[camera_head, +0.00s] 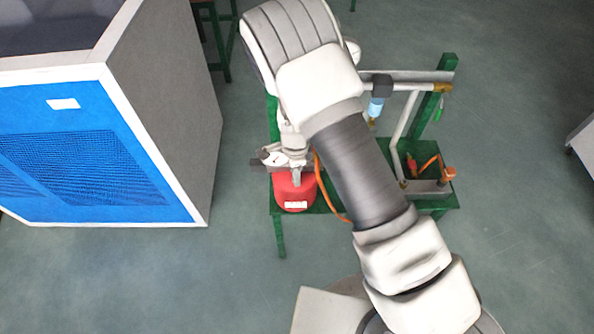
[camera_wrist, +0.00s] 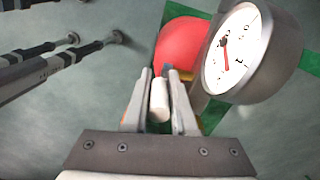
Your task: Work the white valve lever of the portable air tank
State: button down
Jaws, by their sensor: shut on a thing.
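The portable air tank (camera_head: 295,192) is red and stands on a green stand, left of my arm in the head view. It also shows in the wrist view (camera_wrist: 182,42), behind the fingertips. A round white gauge (camera_wrist: 237,50) with a red needle sits right of the fingers and shows in the head view (camera_head: 273,159). The white valve lever (camera_wrist: 159,100) lies between the two fingers in the wrist view. My gripper (camera_wrist: 160,85) is shut on the lever. In the head view my gripper (camera_head: 293,165) is small and partly hidden by my arm above the tank.
The green stand (camera_head: 447,150) carries grey pipes and a blue-and-black fitting (camera_head: 377,95) to the right. An orange hose (camera_head: 325,195) runs beside the tank. A large blue-and-white cabinet (camera_head: 160,140) stands at the left. Floor is open in front of the stand.

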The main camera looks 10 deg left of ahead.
jog(key=shift+s+d+f, duration=0.1)
jog(key=shift+s, duration=0.1)
jog(key=c, duration=0.8)
grip_release()
jog(key=shift+w, duration=0.1)
jog(key=shift+o, duration=0.2)
jog(key=shift+w+r, duration=0.1)
jog(key=shift+r, duration=0.2)
notch_tip(320, 180, up, 17)
jog(key=shift+a, duration=0.2)
